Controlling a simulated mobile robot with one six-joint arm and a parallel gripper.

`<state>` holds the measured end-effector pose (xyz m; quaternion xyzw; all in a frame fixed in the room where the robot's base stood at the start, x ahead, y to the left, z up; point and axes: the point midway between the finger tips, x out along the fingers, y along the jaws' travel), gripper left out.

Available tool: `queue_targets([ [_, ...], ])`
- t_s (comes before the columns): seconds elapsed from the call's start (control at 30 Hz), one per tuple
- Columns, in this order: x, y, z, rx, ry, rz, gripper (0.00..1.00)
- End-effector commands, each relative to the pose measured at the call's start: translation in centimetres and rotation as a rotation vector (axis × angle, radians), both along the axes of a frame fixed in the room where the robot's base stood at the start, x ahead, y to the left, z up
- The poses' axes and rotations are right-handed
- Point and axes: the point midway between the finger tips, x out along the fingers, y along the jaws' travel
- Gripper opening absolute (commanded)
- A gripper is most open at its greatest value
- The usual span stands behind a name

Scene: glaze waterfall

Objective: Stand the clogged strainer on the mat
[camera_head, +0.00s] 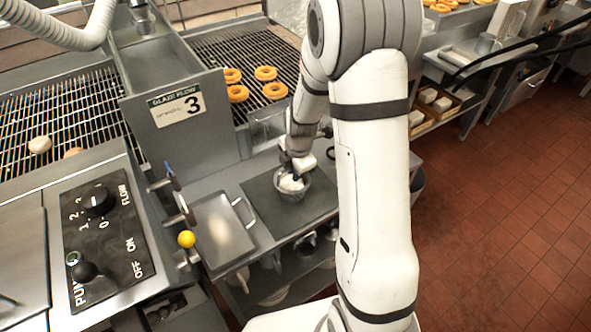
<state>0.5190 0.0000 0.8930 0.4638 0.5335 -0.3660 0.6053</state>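The strainer (292,191) is a small round grey basket with a white clump inside its top. It looks upright over the dark mat (262,198) on the metal counter. I cannot tell for sure whether its base touches the mat. My gripper (290,175) is right at the strainer, pointing down at its rim. The fingers are small, dark and partly hidden by my wrist, so I cannot tell whether they are closed on it.
A metal tray with a handle (222,232) lies left of the mat. Doughnuts (238,94) sit on a wire rack behind. Red tiled floor (500,210) is open at right.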

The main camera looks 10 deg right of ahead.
Motion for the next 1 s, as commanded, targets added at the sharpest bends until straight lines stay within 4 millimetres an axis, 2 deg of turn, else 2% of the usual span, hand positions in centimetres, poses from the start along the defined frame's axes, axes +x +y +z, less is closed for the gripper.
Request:
queue_targets([
  [0.17,0.0,0.0,0.0,0.0,0.0,0.0,0.29],
  [0.37,0.0,0.0,0.1,0.0,0.0,0.001,0.29],
  [0.53,0.0,0.0,0.9,0.001,-0.003,0.001,0.29],
  [0.67,-0.3,-0.1,3.0,0.0,-0.006,0.001,0.29],
  [1.0,-1.5,-0.4,9.7,-0.001,-0.005,0.002,0.29],
])
